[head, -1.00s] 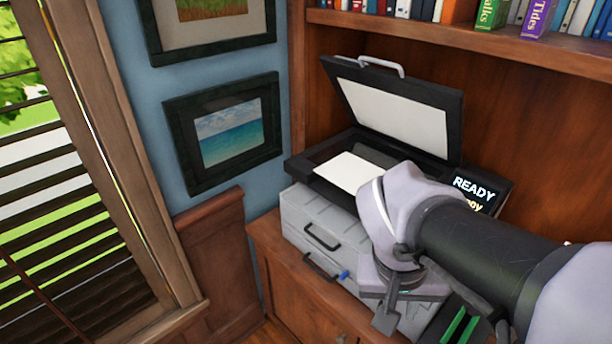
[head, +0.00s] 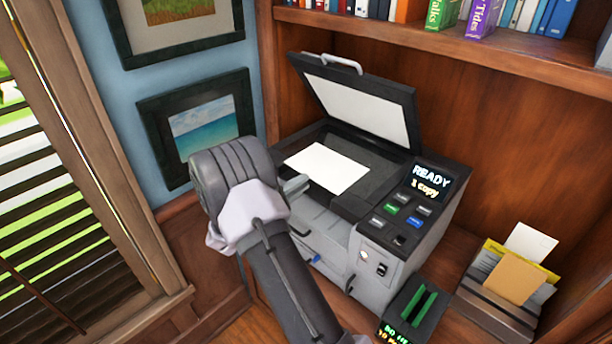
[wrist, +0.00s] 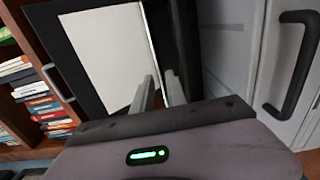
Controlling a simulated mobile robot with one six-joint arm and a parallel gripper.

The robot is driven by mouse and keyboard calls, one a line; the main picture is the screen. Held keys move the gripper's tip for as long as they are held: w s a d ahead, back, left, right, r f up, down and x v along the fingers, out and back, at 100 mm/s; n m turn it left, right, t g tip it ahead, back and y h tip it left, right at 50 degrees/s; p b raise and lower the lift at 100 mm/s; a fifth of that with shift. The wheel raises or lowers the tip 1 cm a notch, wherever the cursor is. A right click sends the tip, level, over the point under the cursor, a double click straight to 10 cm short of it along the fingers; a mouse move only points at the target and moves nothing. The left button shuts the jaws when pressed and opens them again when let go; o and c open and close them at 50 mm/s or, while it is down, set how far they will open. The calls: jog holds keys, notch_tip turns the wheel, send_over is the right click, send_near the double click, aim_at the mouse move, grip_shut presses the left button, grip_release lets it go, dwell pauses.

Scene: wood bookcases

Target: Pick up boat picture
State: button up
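No picture of a boat can be made out. A blank white sheet (head: 327,168) lies on the glass of the open copier (head: 375,205); whether it has a picture on its underside is hidden. My gripper (head: 294,187) is at the copier's front left edge, just left of the sheet and apart from it. In the wrist view my gripper's two fingers (wrist: 161,92) show a narrow gap with nothing between them. The raised lid's white underside (wrist: 106,55) fills the upper left there.
Framed pictures hang on the blue wall, one a seascape (head: 203,127) without a visible boat. A bookshelf (head: 440,42) runs above the copier. A small black device with green slots (head: 420,305) and a paper holder (head: 500,305) stand at the right.

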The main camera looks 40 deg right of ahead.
aim_at(317, 173)
jog(key=shift+w+d+f+b, duration=0.1)
jog(key=shift+d+f+b, duration=0.1)
jog(key=shift+d+b, duration=0.9)
jog(key=shift+d+r, duration=0.15)
jog(key=shift+d, duration=0.3)
jog(key=shift+c, duration=0.5)
grip_shut()
